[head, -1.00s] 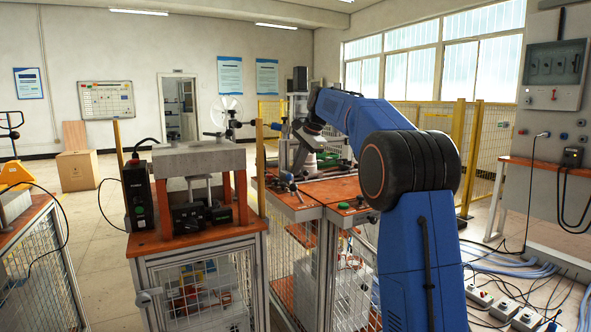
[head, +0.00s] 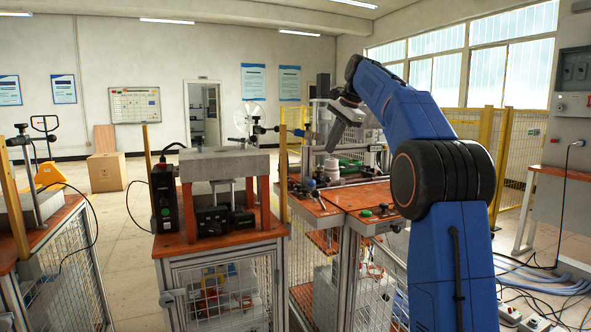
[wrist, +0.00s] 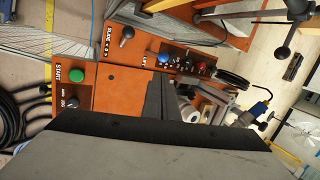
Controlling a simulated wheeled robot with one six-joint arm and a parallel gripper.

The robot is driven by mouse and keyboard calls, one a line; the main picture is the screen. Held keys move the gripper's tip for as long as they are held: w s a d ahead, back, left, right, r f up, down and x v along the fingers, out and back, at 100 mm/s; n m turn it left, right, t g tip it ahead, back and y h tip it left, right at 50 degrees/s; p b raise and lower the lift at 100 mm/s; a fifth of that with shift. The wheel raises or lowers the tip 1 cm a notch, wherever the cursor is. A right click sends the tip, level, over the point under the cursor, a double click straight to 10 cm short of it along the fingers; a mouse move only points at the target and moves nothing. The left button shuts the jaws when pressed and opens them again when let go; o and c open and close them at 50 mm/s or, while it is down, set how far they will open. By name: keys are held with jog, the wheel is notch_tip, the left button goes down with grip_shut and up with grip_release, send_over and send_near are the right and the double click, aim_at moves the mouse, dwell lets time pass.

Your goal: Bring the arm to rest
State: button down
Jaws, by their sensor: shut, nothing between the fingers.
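My blue arm (head: 408,108) rises from the lower right and bends at a thick black elbow, with its forearm sloping up to the left. My gripper (head: 333,148) hangs from the dark wrist, pointing down and slightly left, above the orange-topped workbench. In the wrist view, my gripper (wrist: 160,92) shows its fingers together above the bench, with nothing seen between them. Whether it touches anything is not clear, but it appears apart from the bench top.
An orange panel carries a green START button (wrist: 77,75) and a blue-topped knob (wrist: 163,58). A press-like fixture (head: 225,160) stands on the middle bench. A second bench (head: 70,232) is at the left. Yellow fencing (head: 505,150) stands behind my arm. Open floor lies between the benches.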

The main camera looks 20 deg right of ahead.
jog(key=s+a+f+n, duration=0.2)
jog(key=s+a+f, duration=0.1)
jog(key=s, duration=0.5)
jog(key=s+a+f+n+h, duration=0.1)
jog(key=s+a+f+n, duration=0.2)
jog(key=s, duration=0.5)
jog(key=s+a+f+n, duration=0.2)
jog(key=s+f, duration=0.1)
jog(key=s, duration=0.5)
jog(key=s+a+f+n, duration=0.1)
jog(key=s+f+n, duration=0.3)
jog(key=s+f, duration=0.9)
jog(key=s+a+f+n+h, duration=0.1)
jog(key=s+f+n, duration=0.3)
jog(key=s+f, duration=0.9)
jog(key=shift+s+a+f, duration=0.4)
jog(key=shift+s+a, duration=0.1)
jog(key=shift+s, duration=0.2)
